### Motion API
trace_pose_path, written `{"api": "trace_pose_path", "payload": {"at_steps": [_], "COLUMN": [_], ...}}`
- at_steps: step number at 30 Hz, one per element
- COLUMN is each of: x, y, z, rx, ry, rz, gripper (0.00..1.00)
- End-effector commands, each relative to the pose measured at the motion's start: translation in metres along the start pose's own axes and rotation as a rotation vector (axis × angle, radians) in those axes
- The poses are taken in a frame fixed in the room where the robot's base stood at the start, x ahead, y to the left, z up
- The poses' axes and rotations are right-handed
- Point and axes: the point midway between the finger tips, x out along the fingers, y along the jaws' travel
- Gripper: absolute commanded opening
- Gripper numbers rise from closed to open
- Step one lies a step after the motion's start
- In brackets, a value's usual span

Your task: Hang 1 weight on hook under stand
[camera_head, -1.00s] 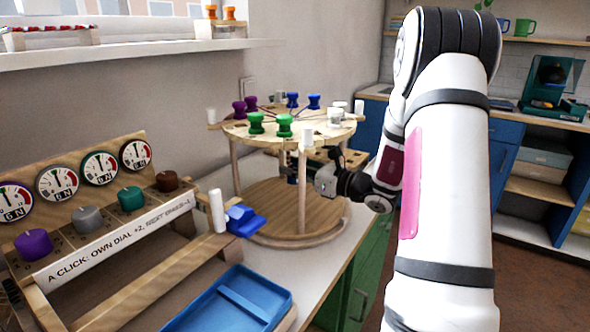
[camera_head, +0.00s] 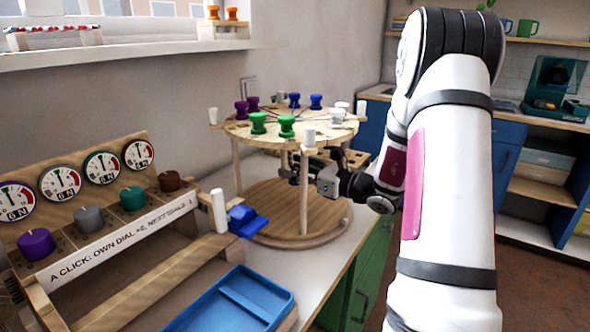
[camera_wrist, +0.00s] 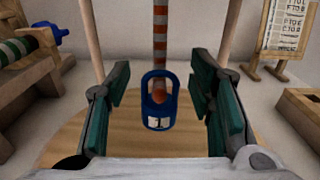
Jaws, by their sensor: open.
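The round wooden stand (camera_head: 290,203) has a top disc on posts above a lower base disc. In the wrist view a red-and-white striped hook rod (camera_wrist: 160,40) comes down from above. A blue weight (camera_wrist: 158,122) with a tall loop and a label reading 1 is at its lower end. The rod's orange end shows inside the loop, so the weight appears to hang on it. My gripper (camera_wrist: 160,88) is open, its green-padded fingers standing on both sides of the weight with visible gaps. In the head view my gripper (camera_head: 318,178) is under the top disc, partly hidden by a post.
Coloured spools (camera_head: 286,126) and white pegs stand on the top disc. Stand posts (camera_wrist: 92,40) rise on both sides of my gripper. A dial rack (camera_head: 150,232) and a blue tray (camera_head: 235,300) are on the left. A sign board (camera_wrist: 285,35) stands at the wrist view's right.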

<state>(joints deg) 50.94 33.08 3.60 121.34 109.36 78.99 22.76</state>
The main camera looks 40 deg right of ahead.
Motion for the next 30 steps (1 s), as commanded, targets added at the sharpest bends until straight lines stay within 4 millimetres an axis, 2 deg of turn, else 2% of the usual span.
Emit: {"api": "trace_pose_path", "payload": {"at_steps": [5,12,18,24,30], "x": [-0.020,-0.069,-0.102,-0.117,-0.119], "y": [-0.001,-0.001,-0.001,0.000,0.000], "z": [0.000,0.000,0.000,0.000,0.000], "rx": [0.000,0.000,0.000,0.000,0.000], "ry": [0.001,0.001,0.000,-0.001,-0.001], "rz": [-0.004,-0.005,-0.003,-0.002,-0.001], "gripper": [0.49,0.49,0.49,0.49,0.49]}}
